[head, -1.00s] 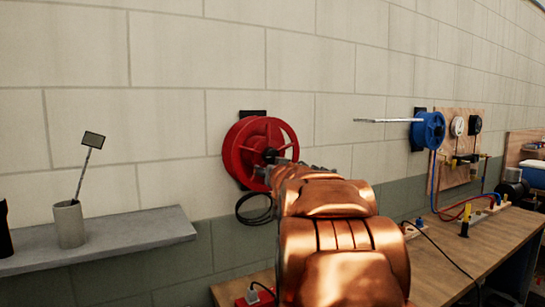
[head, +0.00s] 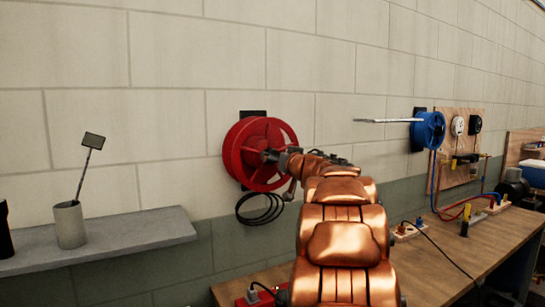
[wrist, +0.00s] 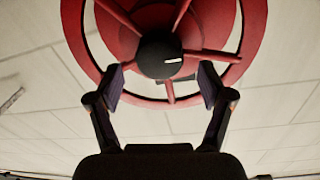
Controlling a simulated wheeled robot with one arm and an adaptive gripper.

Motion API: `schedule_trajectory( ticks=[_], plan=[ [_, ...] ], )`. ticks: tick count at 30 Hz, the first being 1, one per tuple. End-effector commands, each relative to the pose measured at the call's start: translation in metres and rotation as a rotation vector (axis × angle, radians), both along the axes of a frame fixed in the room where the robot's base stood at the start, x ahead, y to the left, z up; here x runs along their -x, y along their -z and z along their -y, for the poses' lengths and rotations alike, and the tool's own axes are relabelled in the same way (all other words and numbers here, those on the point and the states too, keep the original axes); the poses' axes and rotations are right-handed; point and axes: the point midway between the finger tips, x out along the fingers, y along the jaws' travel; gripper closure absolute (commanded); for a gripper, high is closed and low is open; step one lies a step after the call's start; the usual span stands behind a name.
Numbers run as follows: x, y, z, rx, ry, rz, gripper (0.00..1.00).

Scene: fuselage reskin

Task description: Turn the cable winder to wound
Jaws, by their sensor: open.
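The red cable winder (head: 246,140) is a spoked wheel mounted on the block wall, left of my arm in the head view. In the wrist view its red rim (wrist: 250,30) and spokes fill the top, around a black hub knob (wrist: 160,55) with a white mark pointing right. My gripper (wrist: 163,82) is open, with one finger on each side of the knob's lower part. I cannot tell whether the fingers touch it. In the head view my gripper (head: 270,156) is at the hub and partly hides the wheel.
Black cable loops (head: 260,208) hang under the winder. A blue reel (head: 428,132) with a rod sticking out is on the wall at right. A grey shelf (head: 125,237) with a cup (head: 69,224) stands left. A wooden workbench (head: 440,258) runs along the wall.

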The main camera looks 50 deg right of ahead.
Motion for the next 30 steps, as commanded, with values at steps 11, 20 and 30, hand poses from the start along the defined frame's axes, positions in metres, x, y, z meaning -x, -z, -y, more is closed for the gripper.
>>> schedule_trajectory(
  ticks=[11, 20, 30],
  plan=[
    [-0.027, 0.0, 0.011, -0.001, 0.002, 0.001, 0.2],
    [-0.028, 0.0, 0.011, -0.001, 0.002, 0.001, 0.2],
    [-0.028, 0.0, 0.011, -0.001, 0.001, 0.001, 0.52]
  ],
)
